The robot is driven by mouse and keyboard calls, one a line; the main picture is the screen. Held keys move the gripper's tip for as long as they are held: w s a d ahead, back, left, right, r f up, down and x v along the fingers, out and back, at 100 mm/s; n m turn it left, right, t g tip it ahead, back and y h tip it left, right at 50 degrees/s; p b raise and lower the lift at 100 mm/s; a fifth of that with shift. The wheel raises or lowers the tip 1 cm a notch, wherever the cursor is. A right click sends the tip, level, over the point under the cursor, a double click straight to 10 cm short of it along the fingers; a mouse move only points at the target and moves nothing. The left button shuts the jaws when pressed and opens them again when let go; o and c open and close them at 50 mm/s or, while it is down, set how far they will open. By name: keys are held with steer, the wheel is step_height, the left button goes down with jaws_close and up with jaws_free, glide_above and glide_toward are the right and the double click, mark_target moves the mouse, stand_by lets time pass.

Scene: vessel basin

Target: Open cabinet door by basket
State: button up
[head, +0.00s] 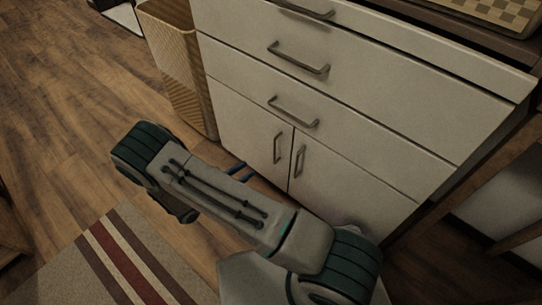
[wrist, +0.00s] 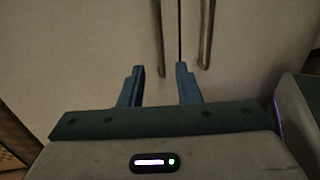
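A white cabinet has two lower doors side by side. The left door (head: 241,129) is the one beside the woven basket (head: 183,72); its vertical handle (head: 278,148) is near the middle seam. The right door (head: 343,187) has its own handle (head: 299,161). Both doors look shut. In the wrist view my gripper (wrist: 159,84) is open and empty, its blue fingers pointing at the doors. The left door's handle (wrist: 158,38) appears just beyond and between the fingertips. The right door's handle (wrist: 207,35) is beyond and right of the right finger. In the head view my arm mostly hides the gripper.
Drawers with bar handles (head: 298,58) sit above the doors. A checkered board (head: 490,10) lies on the top. A striped rug (head: 122,262) covers the floor at lower left. Wooden floor (head: 70,110) is clear at left.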

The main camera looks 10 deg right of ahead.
steer(key=b+x, duration=0.2)
steer(key=x, duration=0.9)
steer(key=shift+d+b, duration=0.15)
steer(key=shift+b, duration=0.25)
jaws_close()
